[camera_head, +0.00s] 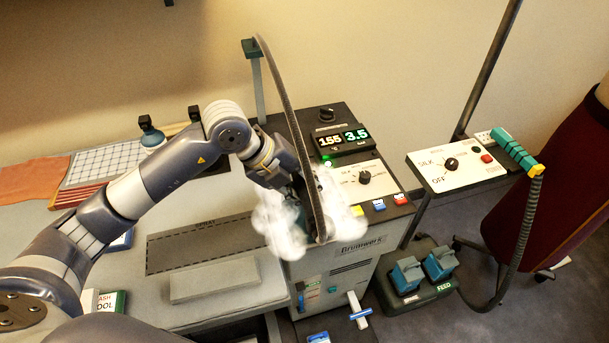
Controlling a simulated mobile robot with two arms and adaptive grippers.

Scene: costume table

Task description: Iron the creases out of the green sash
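My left gripper (298,184) is over the right end of the grey ironing surface (215,210), beside the control unit. White steam (280,226) billows around and below its fingers. A dark ribbed hose (292,115) curves from a stand at the back down in front of it. Steam and hose hide the fingertips, so I cannot tell what they hold; no iron is clearly seen. I cannot make out the green sash. A dark dashed rectangular strip (185,247) lies on the ironing surface left of the steam. My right gripper is not in view.
The control unit (335,275) shows 155 and 3.5 on its displays. Blue pedals (408,274) stand on the floor. A dark red garment form (550,185) stands far right. Orange cloth (30,180) lies far left.

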